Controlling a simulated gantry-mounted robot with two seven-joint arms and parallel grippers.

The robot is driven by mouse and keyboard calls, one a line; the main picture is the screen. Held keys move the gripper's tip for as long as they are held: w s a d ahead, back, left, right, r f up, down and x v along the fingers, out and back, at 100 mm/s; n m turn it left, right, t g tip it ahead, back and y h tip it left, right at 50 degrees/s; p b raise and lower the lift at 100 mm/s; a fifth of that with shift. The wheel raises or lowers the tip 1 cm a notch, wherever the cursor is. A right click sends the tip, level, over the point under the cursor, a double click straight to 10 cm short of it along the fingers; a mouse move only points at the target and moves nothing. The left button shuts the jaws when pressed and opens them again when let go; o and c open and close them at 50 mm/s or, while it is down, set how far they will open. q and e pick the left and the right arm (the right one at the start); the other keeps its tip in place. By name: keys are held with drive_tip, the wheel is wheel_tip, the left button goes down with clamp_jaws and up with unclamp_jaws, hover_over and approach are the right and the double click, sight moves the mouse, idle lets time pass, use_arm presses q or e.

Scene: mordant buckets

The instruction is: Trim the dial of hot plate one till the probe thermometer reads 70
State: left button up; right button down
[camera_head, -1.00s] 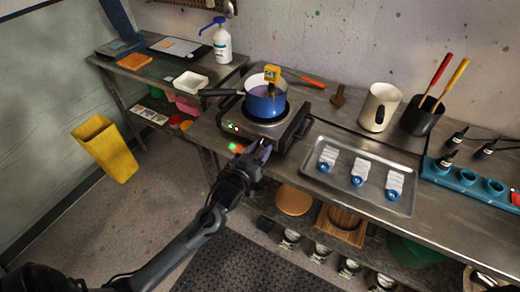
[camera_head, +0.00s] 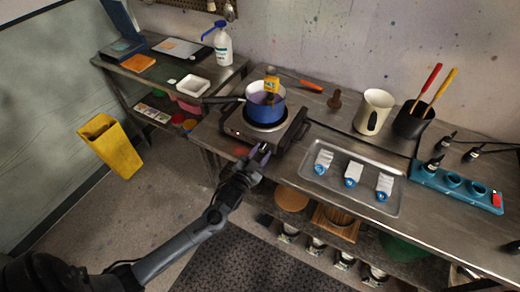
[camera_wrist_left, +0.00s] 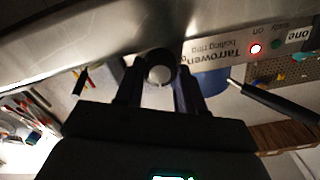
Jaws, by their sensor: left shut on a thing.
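Hot plate one (camera_head: 237,126) stands at the front edge of the steel bench, with a blue pot (camera_head: 264,108) on its ring. The yellow probe thermometer (camera_head: 271,84) sits upright in the pot; its reading is too small to make out. My left gripper (camera_head: 262,152) is at the plate's front panel. In the left wrist view, which shows the panel upside down, its fingers are shut on the round dial (camera_wrist_left: 160,71), which has a pale mark. The panel reads "boiling ring" and "one", and a red lamp (camera_wrist_left: 256,48) is lit beside "on". My right gripper is not in view.
The pot's dark handle (camera_head: 222,100) points left over the side bench. A steel tray (camera_head: 336,192) with three white packets lies right of the plate. A teal rack (camera_head: 425,178) stands further right. A yellow bin (camera_head: 110,146) stands on the floor at left.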

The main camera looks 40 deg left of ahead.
use_arm(q)
drive_tip(key=shift+m+p, duration=0.3)
drive_tip(key=shift+m, duration=0.1)
drive_tip(key=o, duration=1)
drive_tip(key=shift+o, duration=0.2)
drive_tip(key=v, duration=1)
drive_tip(key=shift+s+p, duration=0.4)
drive_tip(key=shift+p, duration=0.05)
